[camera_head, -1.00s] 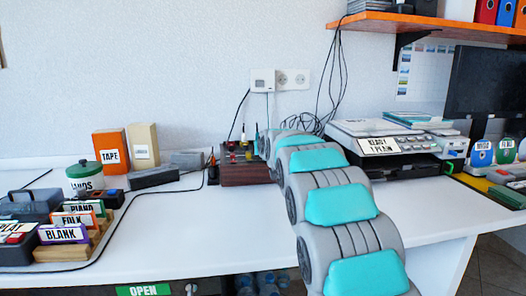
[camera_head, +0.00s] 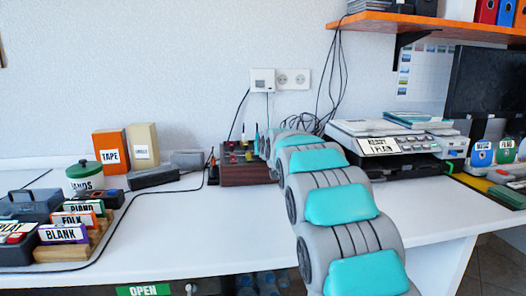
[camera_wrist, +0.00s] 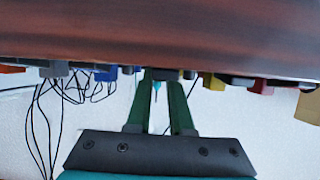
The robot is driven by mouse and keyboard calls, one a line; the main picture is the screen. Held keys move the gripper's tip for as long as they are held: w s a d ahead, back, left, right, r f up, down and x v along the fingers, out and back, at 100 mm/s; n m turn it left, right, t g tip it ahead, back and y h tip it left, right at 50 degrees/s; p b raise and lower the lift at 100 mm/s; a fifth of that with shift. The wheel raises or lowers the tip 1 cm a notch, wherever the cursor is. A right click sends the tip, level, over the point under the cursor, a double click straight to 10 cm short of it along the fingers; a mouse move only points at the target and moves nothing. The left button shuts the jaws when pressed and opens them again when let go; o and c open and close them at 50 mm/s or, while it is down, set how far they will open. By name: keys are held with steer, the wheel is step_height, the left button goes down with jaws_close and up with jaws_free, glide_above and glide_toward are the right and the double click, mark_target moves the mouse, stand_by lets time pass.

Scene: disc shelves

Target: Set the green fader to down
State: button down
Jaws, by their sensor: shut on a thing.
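A dark reddish-brown wooden box (camera_head: 240,173) with small coloured controls on top stands at the back of the white desk, against the wall. In the wrist view its wooden face (camera_wrist: 160,35) fills the top of the picture, with a row of coloured caps along its edge. My gripper (camera_wrist: 160,76) has its two dark green fingers at this row, between a blue cap (camera_wrist: 105,74) and a yellow cap (camera_wrist: 213,82). The fingers are closed on a small control, which they mostly hide; its colour and position are unclear. In the head view my arm hides the gripper.
A printer-like machine (camera_head: 385,145) stands right of the box. An orange TAPE box (camera_head: 111,150), a jar with a green lid (camera_head: 84,177) and a label rack (camera_head: 62,253) stand left. Cables (camera_head: 335,75) hang behind. The desk's front middle (camera_head: 210,235) is clear.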

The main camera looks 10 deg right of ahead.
steer(key=shift+s, duration=0.15)
steer(key=shift+s+b, duration=0.85)
steer(key=shift+s, duration=0.6)
steer(key=shift+s+r, duration=0.15)
steer(key=shift+s, duration=0.15)
steer(key=c, duration=0.8)
jaws_free()
steer(key=v, duration=0.7)
steer(key=shift+s+b, duration=0.35)
